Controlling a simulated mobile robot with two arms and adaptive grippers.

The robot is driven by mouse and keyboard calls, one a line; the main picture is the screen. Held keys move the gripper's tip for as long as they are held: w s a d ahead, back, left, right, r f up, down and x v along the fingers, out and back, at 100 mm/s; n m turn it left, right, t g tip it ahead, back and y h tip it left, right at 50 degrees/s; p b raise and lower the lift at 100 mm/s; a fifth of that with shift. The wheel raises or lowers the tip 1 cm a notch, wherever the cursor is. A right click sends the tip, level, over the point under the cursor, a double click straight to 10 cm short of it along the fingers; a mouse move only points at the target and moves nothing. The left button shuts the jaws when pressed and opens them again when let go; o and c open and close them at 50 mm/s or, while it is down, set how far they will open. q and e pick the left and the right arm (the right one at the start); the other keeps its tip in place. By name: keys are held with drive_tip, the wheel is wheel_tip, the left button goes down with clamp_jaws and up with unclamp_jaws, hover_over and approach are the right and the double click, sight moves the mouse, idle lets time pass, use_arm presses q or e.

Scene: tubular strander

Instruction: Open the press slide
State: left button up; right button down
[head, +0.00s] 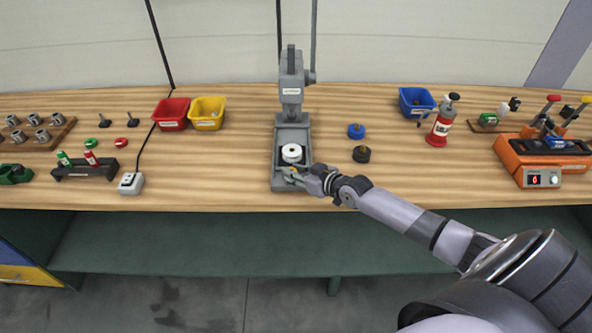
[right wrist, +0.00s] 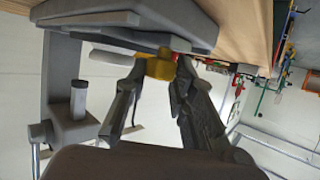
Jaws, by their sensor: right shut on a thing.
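The grey press (head: 291,90) stands upright at the middle of the bench. Its slide (head: 282,160) lies low in the press base and bears a white round part (head: 292,153). How far the slide is out is hard to tell. My left gripper is not in view.
Blue (head: 356,131) and black (head: 361,154) knobbed parts lie right of the press, near my forearm. Red (head: 171,114) and yellow (head: 207,113) bins stand to its left. An orange device (head: 541,165) is far right. The bench front is mostly clear.

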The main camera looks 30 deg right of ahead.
drive_tip(key=shift+d, duration=0.1)
drive_tip(key=c, duration=1.8)
unclamp_jaws()
drive_tip(key=shift+o, duration=2.3)
drive_tip(key=shift+s, duration=0.2)
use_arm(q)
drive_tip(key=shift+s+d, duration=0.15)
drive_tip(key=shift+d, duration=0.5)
use_arm(e)
drive_tip(key=v, duration=1.1)
drive_tip(key=shift+s+r, duration=0.25)
drive_tip(key=shift+s, duration=0.1)
